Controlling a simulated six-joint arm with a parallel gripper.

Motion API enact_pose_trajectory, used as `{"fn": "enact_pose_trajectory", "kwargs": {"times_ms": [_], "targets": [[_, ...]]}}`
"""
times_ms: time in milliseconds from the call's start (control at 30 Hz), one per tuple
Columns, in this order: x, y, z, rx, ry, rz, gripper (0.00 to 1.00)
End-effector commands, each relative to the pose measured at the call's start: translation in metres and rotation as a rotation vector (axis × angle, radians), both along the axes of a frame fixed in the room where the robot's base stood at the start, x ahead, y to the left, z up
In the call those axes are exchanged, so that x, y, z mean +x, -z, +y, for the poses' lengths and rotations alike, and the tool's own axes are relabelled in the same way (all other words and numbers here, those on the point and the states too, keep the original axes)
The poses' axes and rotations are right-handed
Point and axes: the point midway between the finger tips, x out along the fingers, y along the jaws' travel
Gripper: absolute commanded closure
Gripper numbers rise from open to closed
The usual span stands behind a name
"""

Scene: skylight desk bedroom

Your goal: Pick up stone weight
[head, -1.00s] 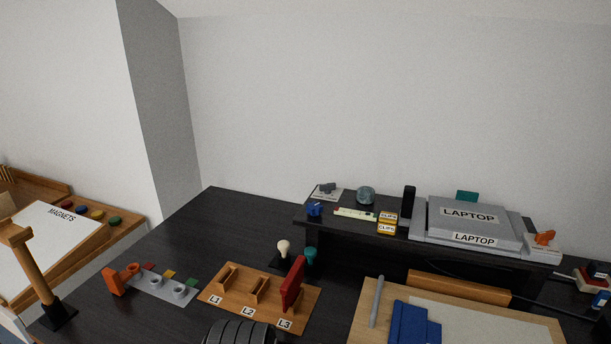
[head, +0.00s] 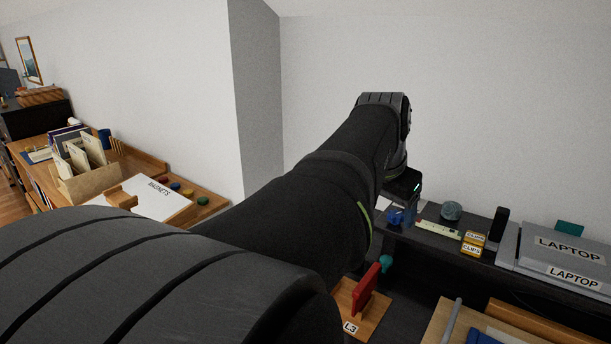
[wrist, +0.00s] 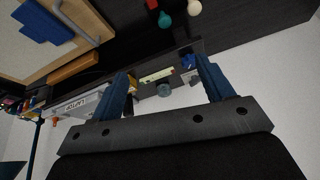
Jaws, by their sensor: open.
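A round grey-green stone-like lump (head: 452,210), which looks like the stone weight, sits on the dark raised shelf. It also shows in the wrist view (wrist: 164,90), between my fingers in the picture but beyond them. My gripper (wrist: 163,72) is open with nothing between its blue fingers. In the head view the gripper end is over the left end of the shelf, left of the stone, and its fingers are hard to make out there.
The shelf (head: 430,236) also holds a pale ruler-like strip (head: 437,229), yellow clip boxes (head: 474,243), a black upright block (head: 498,224), a blue item (head: 396,217) and a laptop (head: 566,245). A red upright piece (head: 366,288) stands on the wooden L3 rack below. A wall rises behind.

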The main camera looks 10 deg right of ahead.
Motion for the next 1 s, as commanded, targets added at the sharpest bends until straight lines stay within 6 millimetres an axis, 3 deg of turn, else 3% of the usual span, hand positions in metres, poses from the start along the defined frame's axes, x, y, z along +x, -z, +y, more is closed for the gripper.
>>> {"fn": "enact_pose_trajectory", "kwargs": {"times_ms": [200,500,1000], "targets": [[0.045,-0.027,-0.045,0.020,0.108,0.025,0.27],[0.097,-0.048,-0.105,0.043,0.267,0.056,0.27],[0.158,-0.044,-0.196,0.073,0.549,0.095,0.27]]}}
